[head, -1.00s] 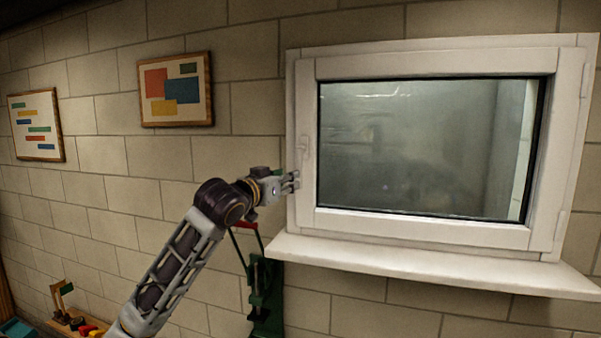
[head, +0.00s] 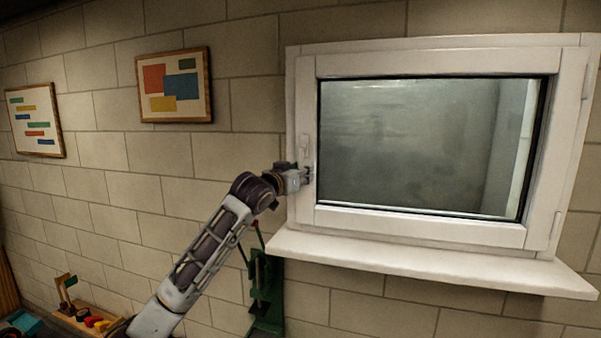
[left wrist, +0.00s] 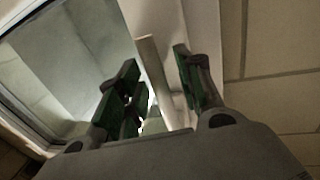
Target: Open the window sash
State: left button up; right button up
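The white-framed window sash (head: 308,115) stands shut in its frame, as far as the head view shows. Its white handle (head: 304,148) is on the left side of the sash and points down. My left gripper (head: 308,174) is at the handle's lower end. In the left wrist view, the handle (left wrist: 152,62) shows as a pale bar between the spread green-padded fingers of my left gripper (left wrist: 155,57). The gripper is open, with a gap between the handle and the right-hand finger. My right gripper is not in view.
A white sill (head: 420,268) juts out below the window. A green stand-like object (head: 265,285) is below its left end. Two framed pictures hang on the block wall to the left. A low wooden tray with small coloured items is at the lower left.

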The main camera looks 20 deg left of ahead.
pick_arm(q)
grip_shut()
dwell(0.3)
jog(key=shift+s, duration=0.1)
